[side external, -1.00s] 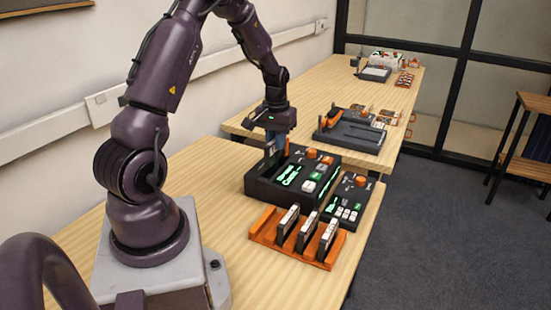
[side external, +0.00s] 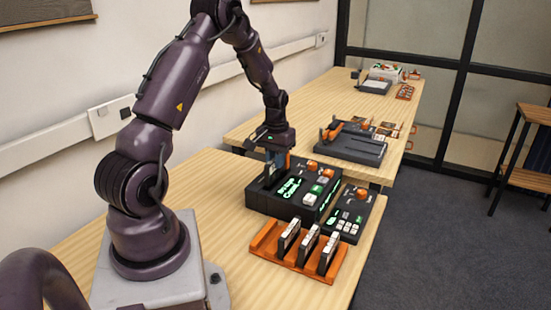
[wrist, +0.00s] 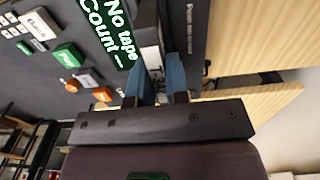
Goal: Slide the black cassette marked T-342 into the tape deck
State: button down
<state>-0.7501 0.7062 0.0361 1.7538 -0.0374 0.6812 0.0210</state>
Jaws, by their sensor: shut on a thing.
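The tape deck (side external: 283,205) is a dark box on the near table in the side external view. In the wrist view its screen (wrist: 111,31) reads "No tape" and "Count". My gripper (side external: 273,170) points down at the deck's left end, over its slot. Its blue fingers, also in the wrist view (wrist: 161,68), are shut on a cassette (wrist: 151,57).
An orange rack (side external: 264,247) with three upright dark cassettes (side external: 308,243) stands in front of the deck. A small control unit (side external: 348,212) with buttons is to the deck's right. Another dark device (side external: 350,145) sits on the far table. Bare tabletop lies left of the deck.

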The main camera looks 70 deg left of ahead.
dwell(0.3)
jog(key=shift+f, duration=0.8)
jog(key=shift+f, duration=0.65)
jog(key=shift+f, duration=0.25)
dwell(0.6)
jog(key=c, duration=1)
grip_release()
jog(key=shift+c, duration=0.2)
